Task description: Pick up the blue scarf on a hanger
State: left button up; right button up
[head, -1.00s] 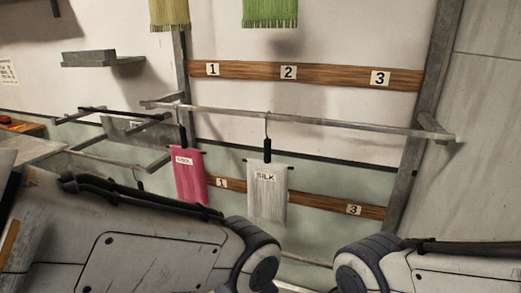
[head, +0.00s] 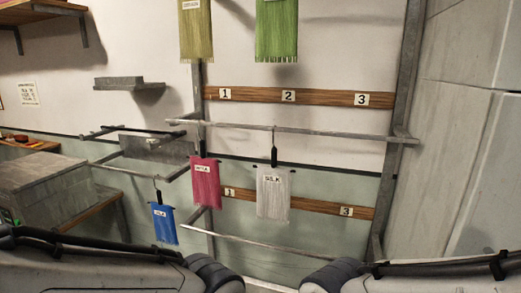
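The blue scarf (head: 163,224) hangs from a hanger with a dark grip, low at the left of the rack. A small white label is on it. Its hook goes up toward a grey bar of the left side frame. My two arms show along the bottom edge of the head view. Both grippers are out of view, and neither arm touches the scarf.
A pink scarf (head: 206,184) and a white scarf labelled SILK (head: 273,196) hang right of the blue one. Yellow (head: 196,30) and green (head: 277,30) scarves hang above. Numbered wooden boards (head: 300,97) cross the rack. A grey box (head: 45,184) stands at left.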

aim_at(162, 214)
jog(key=i, duration=0.45)
jog(key=z, duration=0.05)
jog(key=k, duration=0.5)
jog(key=u, duration=0.9)
jog(key=i, duration=1.45)
jog(key=z, duration=0.7)
